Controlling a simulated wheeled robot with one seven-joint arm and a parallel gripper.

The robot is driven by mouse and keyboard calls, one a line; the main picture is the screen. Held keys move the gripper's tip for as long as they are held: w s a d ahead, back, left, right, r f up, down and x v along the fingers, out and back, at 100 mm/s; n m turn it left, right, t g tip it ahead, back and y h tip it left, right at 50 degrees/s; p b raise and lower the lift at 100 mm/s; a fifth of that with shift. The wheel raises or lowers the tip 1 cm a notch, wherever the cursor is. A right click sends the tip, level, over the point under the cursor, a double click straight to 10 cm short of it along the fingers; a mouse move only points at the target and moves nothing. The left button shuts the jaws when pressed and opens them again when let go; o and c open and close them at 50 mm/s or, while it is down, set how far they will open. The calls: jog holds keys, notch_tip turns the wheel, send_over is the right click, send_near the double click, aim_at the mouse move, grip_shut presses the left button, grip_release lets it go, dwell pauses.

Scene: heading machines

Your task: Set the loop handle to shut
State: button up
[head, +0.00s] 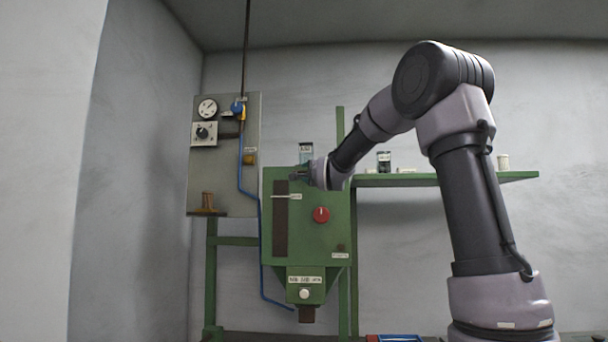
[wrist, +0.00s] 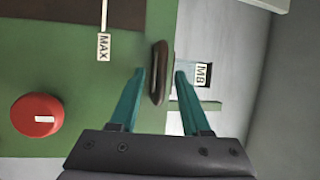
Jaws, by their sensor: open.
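A dark brown loop handle (wrist: 159,72) stands at the top edge of the green machine panel (wrist: 75,75) in the wrist view. My gripper (wrist: 160,72) is open, with one teal finger on each side of the loop. The fingertips appear level with the loop, and I see no clear contact. In the head view my gripper (head: 300,176) is at the upper part of the green machine (head: 305,240). The loop is too small and covered there to make out clearly.
A red knob (head: 321,215) and a slot with a MAX label (wrist: 104,46) are on the panel. A labelled jar (head: 306,149) stands behind the gripper. A green shelf (head: 450,179) with small containers runs right. A grey gauge board (head: 225,180) hangs left.

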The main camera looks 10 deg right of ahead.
jog(key=s+f, duration=0.1)
jog(key=s, duration=0.6)
jog(key=shift+s+d+f, duration=0.15)
jog(key=shift+s+d, duration=0.15)
jog(key=shift+d, duration=0.05)
jog(key=s+f+n+g, duration=0.4)
jog(key=s+f, duration=0.4)
jog(key=s, duration=0.3)
jog(key=s+d+f+n+g, duration=0.1)
jog(key=s+f+n+g, duration=0.3)
jog(key=s+f, duration=0.4)
jog(key=s+d+f+n+g, duration=0.1)
jog(key=s+f+n+g, duration=0.3)
jog(key=s, duration=1.2)
notch_tip(320, 180, down, 4)
jog(key=shift+s+d+f+g, duration=0.15)
jog(key=shift+f+g, duration=0.05)
jog(key=shift+g, duration=0.1)
